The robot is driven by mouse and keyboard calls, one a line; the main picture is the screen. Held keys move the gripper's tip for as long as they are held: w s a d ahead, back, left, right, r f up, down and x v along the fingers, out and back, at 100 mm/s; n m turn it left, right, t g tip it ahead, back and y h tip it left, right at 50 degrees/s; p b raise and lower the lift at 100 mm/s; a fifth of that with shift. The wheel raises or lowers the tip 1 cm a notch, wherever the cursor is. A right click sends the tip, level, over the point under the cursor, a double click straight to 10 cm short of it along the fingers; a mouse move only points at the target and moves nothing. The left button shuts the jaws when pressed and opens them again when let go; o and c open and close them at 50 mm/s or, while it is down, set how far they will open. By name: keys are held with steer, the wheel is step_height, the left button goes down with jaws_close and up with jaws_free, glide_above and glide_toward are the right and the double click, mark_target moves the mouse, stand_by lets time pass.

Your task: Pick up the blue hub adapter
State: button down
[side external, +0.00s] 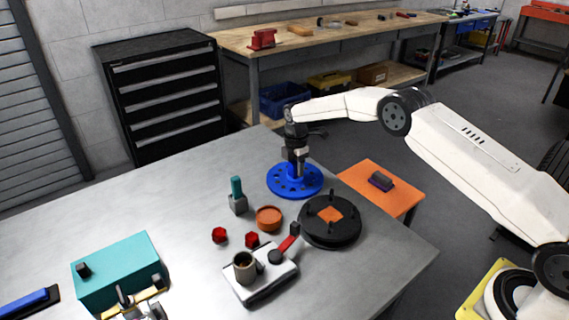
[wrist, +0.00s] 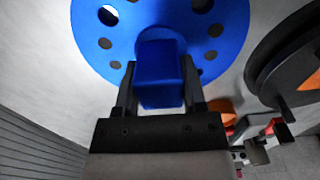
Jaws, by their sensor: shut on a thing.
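The blue hub adapter (side external: 294,184) is a round flange with holes and a raised central post. In the side external view it is at the back of the metal table, and I cannot tell whether it rests on the table or is slightly above it. My gripper (side external: 296,168) points down over its middle. In the wrist view my gripper (wrist: 160,95) has its two fingers on either side of the blue post, shut on it. The adapter's flange (wrist: 90,30) fills the top of that view, and its underside is hidden.
A black round fixture with upright studs (side external: 330,234) stands close by, right and nearer. An orange-brown dish (side external: 269,217), a teal-handled tool (side external: 237,195), red knobs (side external: 220,235) and a white device with a cup (side external: 262,277) lie nearer.

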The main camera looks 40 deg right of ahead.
steer(key=shift+r, duration=1.75)
steer(key=shift+s+r, duration=0.6)
steer(key=shift+r, duration=0.15)
steer(key=s+r, duration=0.8)
steer(key=s, duration=0.4)
steer(key=shift+s+a, duration=0.25)
steer(key=shift+s, duration=0.1)
steer(key=shift+r, duration=0.1)
steer(key=s+a+r, duration=0.1)
steer(key=s+a, duration=0.2)
steer(key=s, duration=0.2)
steer(key=shift+s+a+r, duration=0.2)
steer(key=shift+s+a, duration=0.05)
